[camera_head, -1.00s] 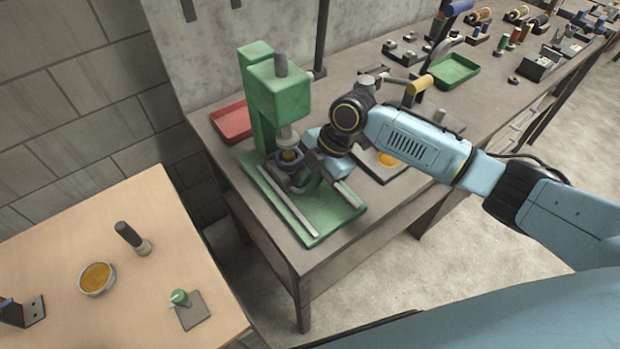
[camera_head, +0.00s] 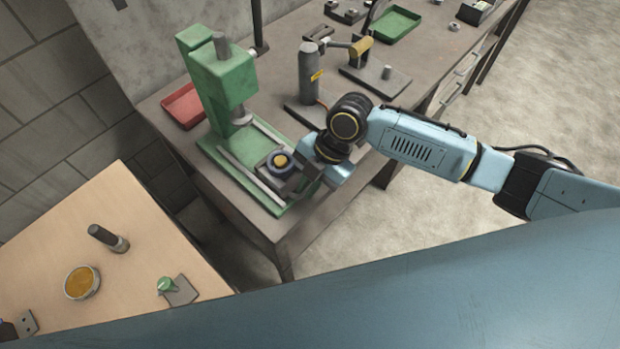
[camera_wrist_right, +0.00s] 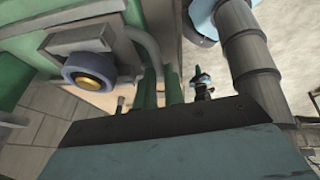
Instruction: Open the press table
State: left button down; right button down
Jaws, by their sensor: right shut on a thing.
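The green press (camera_head: 220,80) stands on the grey workbench, with two pale rails along its green base. Its sliding table carries a round dark blue holder with a yellow centre (camera_head: 281,162), out in front of the press head on the rails. The holder also shows in the right wrist view (camera_wrist_right: 90,76), on a grey block beside a curved grey handle (camera_wrist_right: 146,44). My right gripper (camera_head: 303,182) is at the front end of the table, shut on its handle; the fingertips are mostly hidden in the head view. My left gripper is not in view.
A red tray (camera_head: 183,106) lies left of the press. A grey lever tool (camera_head: 311,75) and a green tray (camera_head: 396,24) stand farther right on the bench. A wooden table (camera_head: 110,245) with small parts is at the lower left.

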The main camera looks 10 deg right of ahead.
jog(key=c, duration=1.5)
grip_release()
jog(key=v, duration=1.3)
jog(key=shift+d+r, duration=0.2)
jog(key=shift+d, duration=0.05)
